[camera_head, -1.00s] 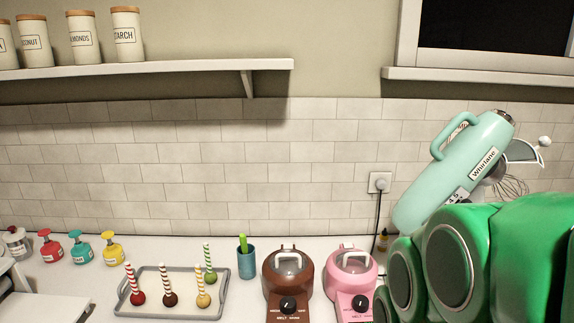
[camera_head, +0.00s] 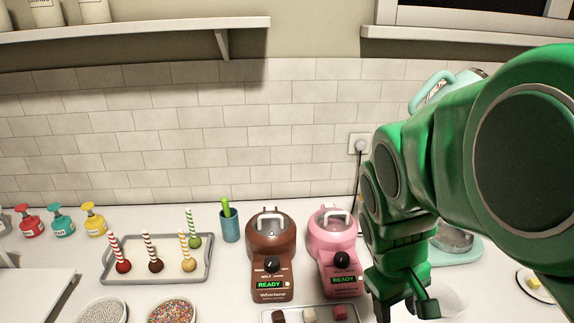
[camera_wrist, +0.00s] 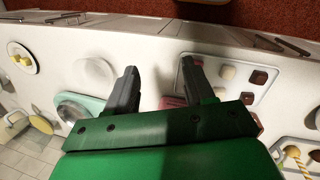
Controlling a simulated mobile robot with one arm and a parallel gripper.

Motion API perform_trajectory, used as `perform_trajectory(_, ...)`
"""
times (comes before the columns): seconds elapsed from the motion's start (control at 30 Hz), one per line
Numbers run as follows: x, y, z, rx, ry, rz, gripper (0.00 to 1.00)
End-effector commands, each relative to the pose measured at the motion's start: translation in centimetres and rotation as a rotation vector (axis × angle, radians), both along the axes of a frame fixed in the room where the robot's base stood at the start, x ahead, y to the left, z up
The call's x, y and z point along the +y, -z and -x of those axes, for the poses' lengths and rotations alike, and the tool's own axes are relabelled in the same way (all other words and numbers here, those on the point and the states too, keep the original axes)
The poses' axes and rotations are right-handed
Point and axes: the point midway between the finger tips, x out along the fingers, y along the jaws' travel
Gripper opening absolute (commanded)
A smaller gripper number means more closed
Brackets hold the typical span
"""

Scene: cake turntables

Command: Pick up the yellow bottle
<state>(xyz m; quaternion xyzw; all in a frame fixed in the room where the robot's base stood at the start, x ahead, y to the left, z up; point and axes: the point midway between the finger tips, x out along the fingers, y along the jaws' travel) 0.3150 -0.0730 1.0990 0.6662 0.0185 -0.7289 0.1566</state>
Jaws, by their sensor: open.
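The yellow bottle (camera_head: 95,224) is a pump bottle with a yellow top, standing on the white counter at the far left of the head view. A teal pump bottle (camera_head: 63,226) and a red one (camera_head: 29,223) stand in a row to its left. My gripper (camera_head: 408,309) is at the lower right of the head view, far to the right of the yellow bottle. In the wrist view, its two dark fingers (camera_wrist: 160,70) are spread apart with nothing held between them. I cannot make out the yellow pump bottle in the wrist view.
A grey tray (camera_head: 128,281) of striped cake pops, a teal cup (camera_head: 230,228), and brown (camera_head: 272,238) and pink (camera_head: 331,239) melters stand between the bottles and my arm. Bowls of white (camera_head: 101,311) and coloured sprinkles (camera_head: 172,311) are in front.

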Motion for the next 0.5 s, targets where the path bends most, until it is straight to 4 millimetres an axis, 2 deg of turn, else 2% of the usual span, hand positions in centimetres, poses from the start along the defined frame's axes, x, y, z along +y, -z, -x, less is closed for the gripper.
perform_trajectory(0.17,-2.9,0.0,-3.7,-0.004,-0.104,0.074,0.53)
perform_trajectory(0.37,-4.5,-1.6,-8.2,-0.020,-0.151,0.213,0.53)
perform_trajectory(0.5,-5.1,-3.1,-12.2,-0.040,-0.199,0.322,0.53)
